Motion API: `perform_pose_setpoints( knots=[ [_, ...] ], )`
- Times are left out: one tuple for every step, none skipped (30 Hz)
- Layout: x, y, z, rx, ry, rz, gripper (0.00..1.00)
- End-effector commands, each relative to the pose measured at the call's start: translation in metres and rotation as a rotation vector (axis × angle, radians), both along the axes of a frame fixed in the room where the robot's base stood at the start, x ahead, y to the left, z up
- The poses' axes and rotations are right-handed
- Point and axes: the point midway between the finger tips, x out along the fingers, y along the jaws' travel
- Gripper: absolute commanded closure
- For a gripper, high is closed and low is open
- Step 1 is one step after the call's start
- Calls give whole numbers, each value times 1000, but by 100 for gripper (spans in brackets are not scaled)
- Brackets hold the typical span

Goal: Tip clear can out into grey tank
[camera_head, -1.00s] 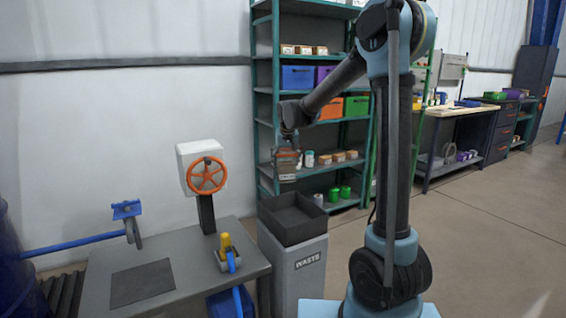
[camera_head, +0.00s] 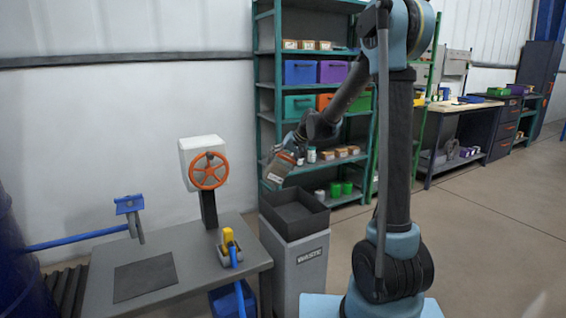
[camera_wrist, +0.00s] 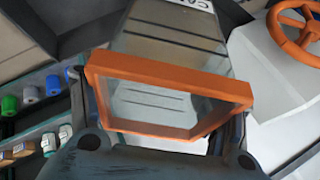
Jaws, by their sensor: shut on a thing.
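The clear can (camera_head: 278,170) hangs from my gripper (camera_head: 291,154) and is tilted, its lower end pointing down and left. It is above the rear left rim of the grey tank (camera_head: 280,262), a tall bin labelled WASTE with a dark open top. My gripper is shut on the can. In the wrist view the can (camera_wrist: 172,48) is see-through grey with dark lines and partly cut-off lettering, behind an orange frame (camera_wrist: 165,80). Whether anything is inside the can is not clear.
A grey table (camera_head: 190,262) with an orange handwheel (camera_head: 208,171) and a yellow-topped device (camera_head: 229,243) stands left of the tank. Shelving (camera_head: 264,100) with bins and small jars is behind. Open floor (camera_head: 490,240) lies to the right.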

Motion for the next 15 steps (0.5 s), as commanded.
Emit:
perform_pose_setpoints(
  knots=[
    [1,-2,-3,34,11,-5,73],
    [1,-2,-4,56,15,-4,73],
    [1,-2,-6,84,23,-4,73],
    [2,-2,-7,106,28,-5,73],
    [2,-2,-8,127,35,-5,73],
    [1,-2,-10,156,44,-4,73],
    [1,-2,-11,177,49,-3,73],
    [2,-2,-12,200,54,-4,73],
    [2,-2,-14,229,62,-5,73],
    [1,-2,-16,251,68,-4,73],
    [1,-1,-17,274,75,-4,73],
    [1,-2,-19,304,82,-3,73],
    [1,-2,-20,327,89,-3,73],
    [1,-2,-21,349,95,-4,73],
    [2,-1,-23,379,103,-4,73]
  ],
)
